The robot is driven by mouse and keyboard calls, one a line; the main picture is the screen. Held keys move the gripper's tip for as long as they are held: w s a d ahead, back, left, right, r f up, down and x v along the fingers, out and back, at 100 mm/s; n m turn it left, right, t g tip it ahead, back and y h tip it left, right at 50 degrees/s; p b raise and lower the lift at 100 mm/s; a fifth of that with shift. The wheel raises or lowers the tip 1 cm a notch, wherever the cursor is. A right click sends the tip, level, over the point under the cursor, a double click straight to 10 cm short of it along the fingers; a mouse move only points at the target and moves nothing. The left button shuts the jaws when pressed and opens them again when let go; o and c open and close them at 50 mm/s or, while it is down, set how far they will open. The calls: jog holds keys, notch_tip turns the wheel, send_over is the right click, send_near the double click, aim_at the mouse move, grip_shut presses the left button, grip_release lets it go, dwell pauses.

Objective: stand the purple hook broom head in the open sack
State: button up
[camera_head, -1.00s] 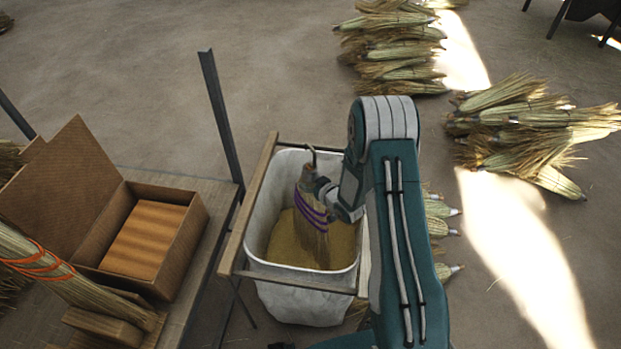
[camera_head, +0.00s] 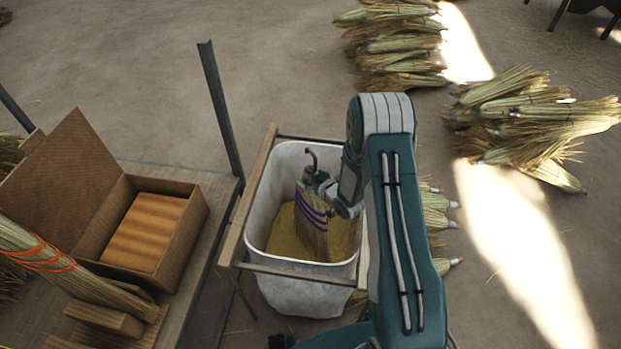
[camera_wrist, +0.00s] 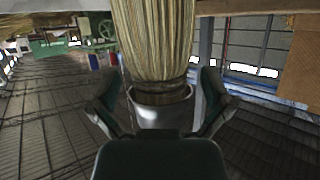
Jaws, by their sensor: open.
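The purple hook broom head (camera_head: 312,222) is a straw bundle with purple bindings and a grey hook at its top. It stands nearly upright inside the open white sack (camera_head: 290,287), its bristles down at the straw-coloured filling. My gripper (camera_head: 322,188) is at the broom head's upper end, partly hidden by my arm in the head view. In the wrist view my gripper (camera_wrist: 160,100) has its two fingers spread on either side of the broom head's grey collar (camera_wrist: 160,115), with gaps between fingers and collar. The straw (camera_wrist: 152,40) extends away from the fingers.
A wooden frame (camera_head: 252,190) surrounds the sack's mouth. Left of it, a bench holds an open cardboard box (camera_head: 185,235) and an orange-bound broom head (camera_head: 75,275). A metal post (camera_head: 219,110) rises beside the bench. Corn-like bundles (camera_head: 535,115) lie on the floor at right.

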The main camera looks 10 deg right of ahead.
jog(key=v, duration=1.2)
jog(key=shift+w, duration=0.1)
dwell(0.7)
notch_tip(320, 180, up, 21)
jog(key=s+d+m+g+h, duration=0.2)
jog(key=s+g+h, duration=0.1)
jog(key=h, duration=0.3)
jog(key=s+a+r+g, duration=0.1)
jog(key=s+a+r, duration=0.1)
jog(key=s, duration=0.5)
jog(key=s+a+r+m+g, duration=0.1)
jog(key=s+a+r, duration=0.1)
jog(key=s+r, duration=0.3)
jog(key=s+a+r+m+g+y, duration=0.1)
jog(key=s+r, duration=0.3)
jog(key=s, duration=0.6)
jog(key=shift+a+g, duration=0.5)
jog(key=shift+a, duration=0.1)
